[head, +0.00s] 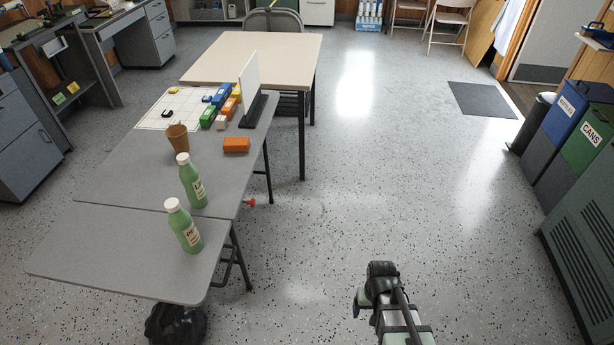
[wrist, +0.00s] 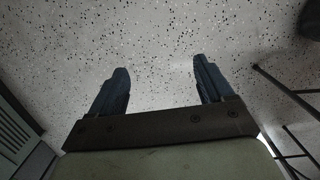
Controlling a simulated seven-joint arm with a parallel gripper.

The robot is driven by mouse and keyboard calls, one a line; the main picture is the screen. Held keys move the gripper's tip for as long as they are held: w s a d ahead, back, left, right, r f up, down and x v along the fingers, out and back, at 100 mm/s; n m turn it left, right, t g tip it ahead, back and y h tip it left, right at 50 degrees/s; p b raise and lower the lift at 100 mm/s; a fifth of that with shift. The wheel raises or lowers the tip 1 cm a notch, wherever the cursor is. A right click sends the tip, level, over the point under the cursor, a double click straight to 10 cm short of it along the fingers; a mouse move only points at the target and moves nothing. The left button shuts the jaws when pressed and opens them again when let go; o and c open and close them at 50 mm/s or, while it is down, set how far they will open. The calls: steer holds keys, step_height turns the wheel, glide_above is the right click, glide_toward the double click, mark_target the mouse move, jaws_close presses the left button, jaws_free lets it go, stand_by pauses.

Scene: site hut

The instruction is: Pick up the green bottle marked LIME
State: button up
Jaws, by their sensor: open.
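Two green bottles with white caps stand upright on the grey tables at the left in the head view. The nearer bottle (head: 184,227) is on the front table, and the farther bottle (head: 192,182) is on the table behind it. Each has a pale label, but the print is too small to read, so I cannot tell which is marked LIME. My gripper shows in the wrist view (wrist: 161,88), open and empty above the speckled floor. In the head view my arm is at the lower right, well apart from both bottles; the fingertips are not clear there.
A brown cup (head: 178,138), an orange block (head: 236,145), several coloured blocks and an upright white panel (head: 249,82) stand beyond the bottles. A beige table (head: 255,55) is behind. Bins (head: 587,135) line the right. The floor between is mostly clear.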

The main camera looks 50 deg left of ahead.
steer(key=s+a+r+n+t+y, duration=0.15)
steer(key=a+r, duration=0.25)
steer(key=a, duration=0.4)
steer(key=s+a+r+n+g, duration=0.15)
steer(key=a+r, duration=0.25)
steer(key=a, duration=0.4)
steer(key=n+t+y, duration=0.1)
steer(key=n+y, duration=0.3)
glide_toward(183, 157)
steer(key=x, duration=1.2)
steer(key=shift+c, duration=0.2)
